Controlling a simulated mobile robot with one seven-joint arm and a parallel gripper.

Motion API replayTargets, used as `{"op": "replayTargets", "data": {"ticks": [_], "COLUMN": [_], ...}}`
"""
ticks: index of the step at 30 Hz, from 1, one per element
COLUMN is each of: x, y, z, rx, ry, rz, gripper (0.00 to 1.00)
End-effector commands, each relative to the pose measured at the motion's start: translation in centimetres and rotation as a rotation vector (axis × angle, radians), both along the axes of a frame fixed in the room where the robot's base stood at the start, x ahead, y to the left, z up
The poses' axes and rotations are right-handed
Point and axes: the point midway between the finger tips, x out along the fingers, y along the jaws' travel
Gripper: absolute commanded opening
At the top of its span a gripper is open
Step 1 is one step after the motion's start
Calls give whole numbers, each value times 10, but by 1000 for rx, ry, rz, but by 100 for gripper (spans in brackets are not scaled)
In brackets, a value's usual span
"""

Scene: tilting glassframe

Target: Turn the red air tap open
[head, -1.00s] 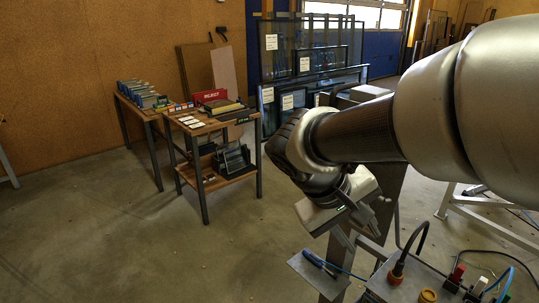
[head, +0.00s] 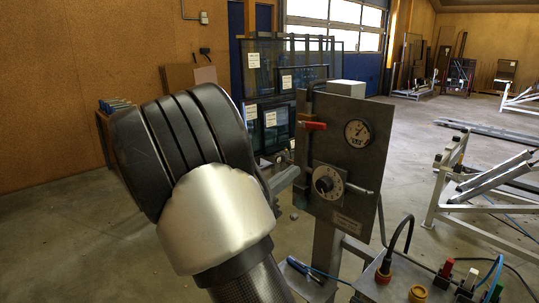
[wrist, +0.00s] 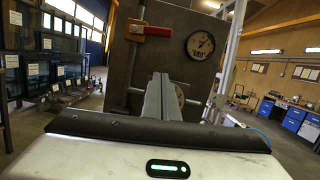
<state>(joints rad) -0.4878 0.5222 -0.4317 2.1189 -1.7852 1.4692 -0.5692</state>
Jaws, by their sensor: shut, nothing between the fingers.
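The red air tap (head: 313,125) is a lever at the upper left of an upright grey metal panel (head: 336,185). The lever points sideways to the right from a vertical pipe at the panel's edge. In the wrist view the red lever (wrist: 157,31) is ahead of my gripper, above its fingertips. My gripper (wrist: 160,77) is shut and empty, pointing at the panel. It looks apart from the lever, though the exact gap is hard to tell. In the head view my arm hides most of the gripper.
A box with cables and coloured connectors (head: 420,285) stands at the lower right. Glass frames (head: 270,95) stand behind. A white frame (head: 480,190) is at the right.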

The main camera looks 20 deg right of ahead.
Motion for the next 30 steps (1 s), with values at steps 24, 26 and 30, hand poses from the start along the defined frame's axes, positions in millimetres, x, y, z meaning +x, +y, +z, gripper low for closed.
{"op": "replayTargets", "data": {"ticks": [24, 26, 30], "x": [42, 42, 43], "y": [-88, -88, -87], "z": [55, 60, 65], "rx": [-25, -25, -26], "ry": [18, 18, 20], "rz": [8, 8, 8], "gripper": [0, 0, 0]}}
